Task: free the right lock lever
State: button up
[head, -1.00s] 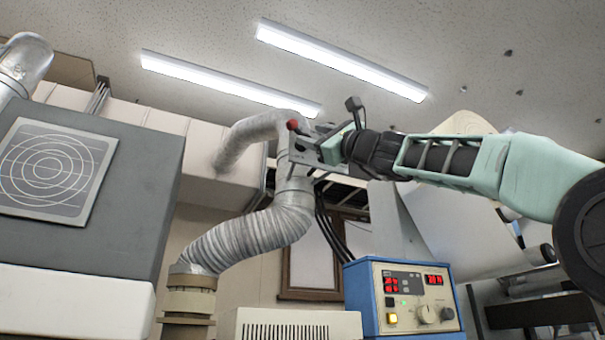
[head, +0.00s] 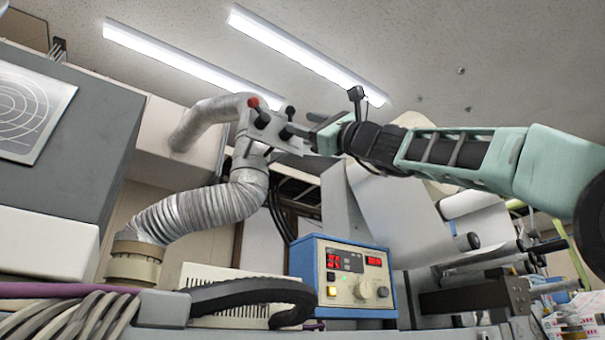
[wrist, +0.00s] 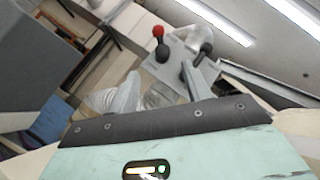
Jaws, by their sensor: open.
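A grey metal plate (wrist: 178,68) with levers shows ahead of my gripper (wrist: 160,75) in the wrist view. One lever has a red knob (wrist: 158,31); to its right is a black knob (wrist: 206,47). In the head view the red knob (head: 254,103) is at the plate's left and a black knob (head: 290,112) is farther right. Which one is the right lock lever, I cannot tell for sure. My gripper (head: 312,127) is open, its fingers pointing at the plate from the right. Whether a finger touches a lever is unclear.
A silver flexible duct (head: 190,212) rises behind the plate. A blue control box (head: 343,277) with red displays stands below my arm. A grey cabinet (head: 65,140) fills the left. White web and rollers (head: 470,215) are at right. Cables (head: 60,315) lie at lower left.

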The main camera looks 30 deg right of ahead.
aim_at(256, 100)
jog(key=s+a+n+g+h+p, duration=0.3)
jog(key=a+n+g+h+p, duration=0.35)
jog(key=a+n+p, duration=0.8)
jog(key=s+d+r+n+t+h+p, duration=0.1)
jog(key=s+d+r+n+h+p, duration=0.1)
jog(key=d+r+n+h+p, duration=0.3)
jog(key=s+r+n+t+h+p, duration=0.1)
jog(key=s+r+t+h, duration=0.1)
jog(key=r, duration=0.5)
jog(key=shift+m+g, duration=0.25)
jog(key=w+p, duration=0.2)
jog(key=w, duration=0.3)
jog(key=w+p, duration=0.2)
jog(key=w, duration=0.3)
jog(key=w+d+p, duration=0.1)
jog(key=w+p, duration=0.1)
jog(key=w, duration=0.3)
jog(key=shift+w+f+p, duration=0.1)
jog(key=shift+w+p, duration=0.1)
jog(key=shift+p, duration=0.2)
jog(key=shift+w+f, duration=0.15)
jog(key=shift+w, duration=0.5)
